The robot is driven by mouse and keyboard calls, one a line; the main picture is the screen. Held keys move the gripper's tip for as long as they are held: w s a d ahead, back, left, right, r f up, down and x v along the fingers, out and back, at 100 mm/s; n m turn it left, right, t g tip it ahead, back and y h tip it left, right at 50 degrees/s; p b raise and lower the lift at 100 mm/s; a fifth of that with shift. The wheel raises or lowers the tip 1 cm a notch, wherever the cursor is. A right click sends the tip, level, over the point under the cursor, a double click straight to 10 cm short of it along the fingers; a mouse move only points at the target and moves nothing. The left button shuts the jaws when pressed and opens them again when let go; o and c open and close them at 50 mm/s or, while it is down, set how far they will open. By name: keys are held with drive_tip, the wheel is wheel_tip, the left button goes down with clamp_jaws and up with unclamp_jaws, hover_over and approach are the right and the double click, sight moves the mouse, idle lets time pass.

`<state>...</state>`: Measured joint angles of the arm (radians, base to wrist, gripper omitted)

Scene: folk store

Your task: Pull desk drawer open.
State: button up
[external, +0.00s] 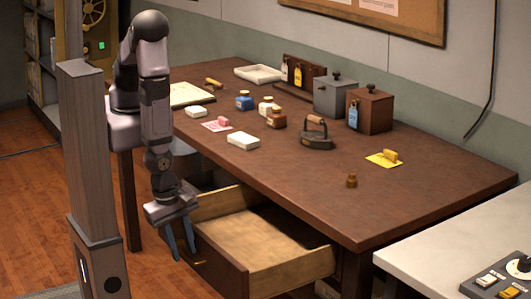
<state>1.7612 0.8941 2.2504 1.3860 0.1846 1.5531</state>
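The desk drawer (252,250) is pulled out from the front of the brown wooden desk (330,185), and its pale, empty inside shows. A small brass handle (200,263) sits on the drawer's front panel. My gripper (183,254) points down just outside the drawer front, to the left of and slightly above the handle in the picture. Its two bluish fingers are apart, with a gap and nothing visible between them. I cannot tell whether a finger touches the drawer front.
The desk top holds an iron (317,138), ink bottles, boxes, a yellow pad (384,160) and a small brown weight (351,181). A grey column stands at the left. A white counter (450,245) is at the right. Wooden floor lies clear around the drawer's left.

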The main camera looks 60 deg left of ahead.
wheel_tip(320, 180, up, 7)
drive_tip(key=s+p, duration=0.1)
drive_tip(key=p, duration=0.4)
drive_tip(key=shift+s, duration=0.2)
idle(0.3)
